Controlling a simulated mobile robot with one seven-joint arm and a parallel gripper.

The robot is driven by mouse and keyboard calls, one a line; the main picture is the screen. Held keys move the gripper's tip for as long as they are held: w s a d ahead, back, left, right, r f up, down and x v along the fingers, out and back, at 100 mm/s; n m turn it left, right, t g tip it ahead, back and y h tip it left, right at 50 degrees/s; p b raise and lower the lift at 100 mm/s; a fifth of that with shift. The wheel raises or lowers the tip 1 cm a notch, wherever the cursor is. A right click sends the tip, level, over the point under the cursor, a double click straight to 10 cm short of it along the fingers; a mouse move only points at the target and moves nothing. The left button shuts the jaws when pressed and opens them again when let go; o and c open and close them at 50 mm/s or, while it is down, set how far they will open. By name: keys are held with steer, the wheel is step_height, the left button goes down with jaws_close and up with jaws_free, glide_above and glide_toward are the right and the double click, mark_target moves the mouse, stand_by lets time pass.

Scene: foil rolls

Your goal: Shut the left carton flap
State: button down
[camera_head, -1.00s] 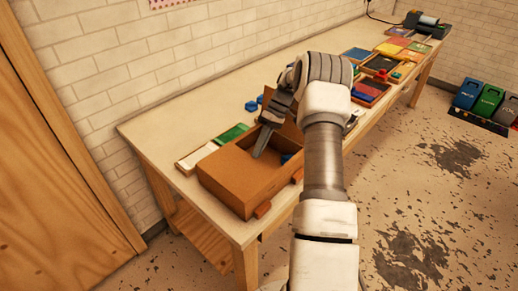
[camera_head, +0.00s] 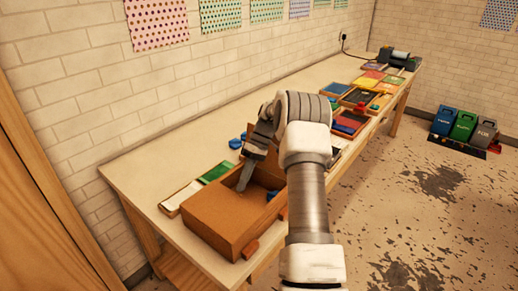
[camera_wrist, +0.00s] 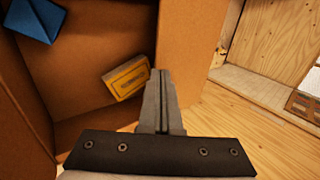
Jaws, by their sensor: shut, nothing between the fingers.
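The brown cardboard carton (camera_head: 213,212) sits on the near end of the bench in the head view. A brown panel behind my gripper looks like a raised flap, mostly covered by the arm. I cannot tell clearly how the left flap lies. My gripper (camera_head: 241,188) points down over the carton, its tips at or just over the brown surface; contact is unclear. In the wrist view my gripper (camera_wrist: 160,75) is shut and empty, its fingers overlapping the edge of a cardboard panel (camera_wrist: 188,40). Inside the carton lie a yellow-labelled box (camera_wrist: 127,78) and a blue item (camera_wrist: 35,20).
Several coloured trays (camera_head: 350,122) line the bench to the right. The bench strip along the wall is mostly clear.

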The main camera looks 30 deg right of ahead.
steer(key=p+v, duration=0.3)
steer(key=v, duration=1.2)
steer(key=shift+s+d+r+p, duration=0.2)
steer(key=shift+d+p, duration=0.2)
steer(key=shift+d, duration=0.15)
